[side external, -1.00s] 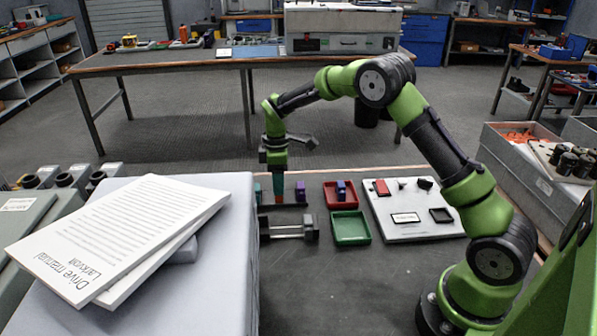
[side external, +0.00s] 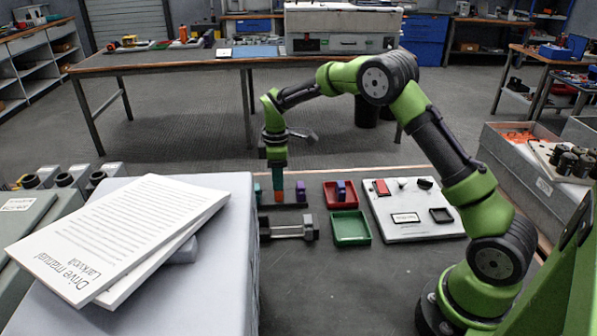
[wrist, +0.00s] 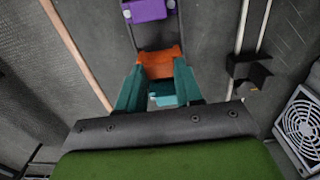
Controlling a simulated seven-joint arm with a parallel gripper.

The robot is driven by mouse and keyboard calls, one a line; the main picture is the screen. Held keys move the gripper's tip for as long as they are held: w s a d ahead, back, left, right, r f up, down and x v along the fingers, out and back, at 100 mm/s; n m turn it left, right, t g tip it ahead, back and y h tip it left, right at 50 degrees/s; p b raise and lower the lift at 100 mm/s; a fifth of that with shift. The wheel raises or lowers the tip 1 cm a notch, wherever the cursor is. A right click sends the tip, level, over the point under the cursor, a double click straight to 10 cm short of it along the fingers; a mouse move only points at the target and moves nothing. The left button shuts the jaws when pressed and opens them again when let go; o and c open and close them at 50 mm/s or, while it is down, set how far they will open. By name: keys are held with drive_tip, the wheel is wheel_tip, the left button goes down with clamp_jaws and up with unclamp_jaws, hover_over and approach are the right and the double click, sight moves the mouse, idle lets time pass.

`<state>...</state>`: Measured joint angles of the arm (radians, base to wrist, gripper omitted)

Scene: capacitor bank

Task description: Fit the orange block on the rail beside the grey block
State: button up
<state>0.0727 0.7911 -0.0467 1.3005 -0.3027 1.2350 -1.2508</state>
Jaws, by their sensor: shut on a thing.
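My gripper (wrist: 158,88) has teal fingers and is shut on the orange block (wrist: 158,62), which shows between and beyond the fingertips. In the side external view the gripper (side external: 279,190) points straight down, with the orange block (side external: 279,197) at its tips, low at a dark strip (side external: 284,207). I cannot tell whether the block touches the strip. The rail (side external: 288,230), light rods between dark end pieces, lies in front of it. Its rods (wrist: 241,30) also show in the wrist view, with a dark piece (wrist: 250,73) on them. I cannot clearly make out a grey block.
A purple block (side external: 301,191) stands just right of the gripper, and a teal one (side external: 258,193) just left. A red tray (side external: 332,198), a green tray (side external: 350,228) and a pale panel (side external: 415,224) lie to the right. A covered box with papers (side external: 130,240) stands front left.

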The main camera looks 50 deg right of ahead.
drive_tip(key=shift+r, duration=2.95)
drive_tip(key=s+a+r, duration=0.2)
drive_tip(key=s+a, duration=0.4)
drive_tip(key=s, duration=0.3)
drive_tip(key=shift+s+a+f, duration=0.1)
drive_tip(key=shift+s+f, duration=0.4)
drive_tip(key=shift+f, duration=0.7)
drive_tip(key=shift+s+a+f, duration=0.1)
drive_tip(key=shift+s+f, duration=0.4)
drive_tip(key=shift+f, duration=0.75)
drive_tip(key=shift+s+f, duration=0.5)
drive_tip(key=shift+f, duration=0.7)
drive_tip(key=shift+f, duration=1.1)
